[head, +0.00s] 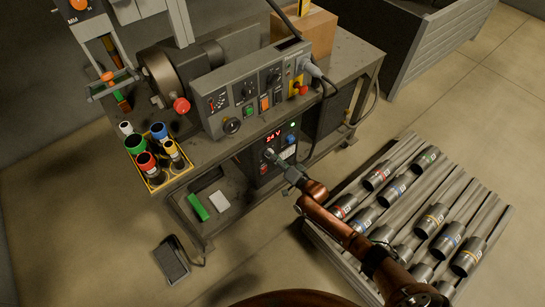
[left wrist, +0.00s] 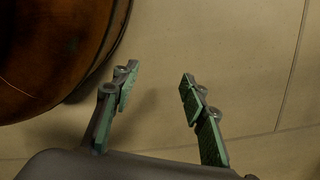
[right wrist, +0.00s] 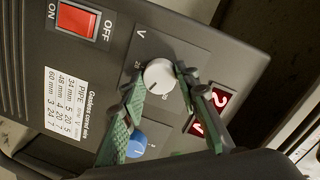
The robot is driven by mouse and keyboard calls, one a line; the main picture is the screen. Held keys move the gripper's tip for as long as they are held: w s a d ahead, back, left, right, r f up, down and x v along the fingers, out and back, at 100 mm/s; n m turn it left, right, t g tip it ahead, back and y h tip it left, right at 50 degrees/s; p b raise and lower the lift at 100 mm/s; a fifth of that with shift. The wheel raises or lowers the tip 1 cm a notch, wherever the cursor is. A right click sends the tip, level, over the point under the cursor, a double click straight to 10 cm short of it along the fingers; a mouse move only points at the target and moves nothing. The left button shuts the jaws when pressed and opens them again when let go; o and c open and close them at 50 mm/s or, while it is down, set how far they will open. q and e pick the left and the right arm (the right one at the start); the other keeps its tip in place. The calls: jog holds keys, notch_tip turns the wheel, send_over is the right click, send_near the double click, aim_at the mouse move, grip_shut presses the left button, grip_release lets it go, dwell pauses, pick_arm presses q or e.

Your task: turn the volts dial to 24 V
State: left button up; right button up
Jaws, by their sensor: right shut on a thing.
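The volts dial (right wrist: 158,72) is a white round knob under a "V" mark on the dark power supply (head: 254,161). My right gripper (right wrist: 160,84) has its green-padded fingers on both sides of the dial and is shut on it. The red display (head: 273,136) reads 24 V in the head view. In the right wrist view a finger hides part of the display. A blue knob (right wrist: 137,146) sits near the dial, partly behind a finger. My left gripper (left wrist: 155,85) is open and empty above the floor. It does not show in the head view.
A red ON/OFF switch (right wrist: 76,19) and a white printed label (right wrist: 80,102) are on the same panel. The supply sits under a workbench (head: 345,62) with a grey control box (head: 250,88).

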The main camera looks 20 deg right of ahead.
pick_arm(q)
jog(key=shift+w+r, duration=0.55)
jog(key=shift+w, duration=0.1)
pick_arm(e)
jog(key=shift+d+m, duration=0.1)
jog(key=shift+m, duration=0.7)
pick_arm(q)
jog(key=shift+w+r, duration=0.1)
pick_arm(e)
jog(key=o, duration=1.2)
jog(key=shift+c, duration=0.2)
jog(key=v, duration=1.2)
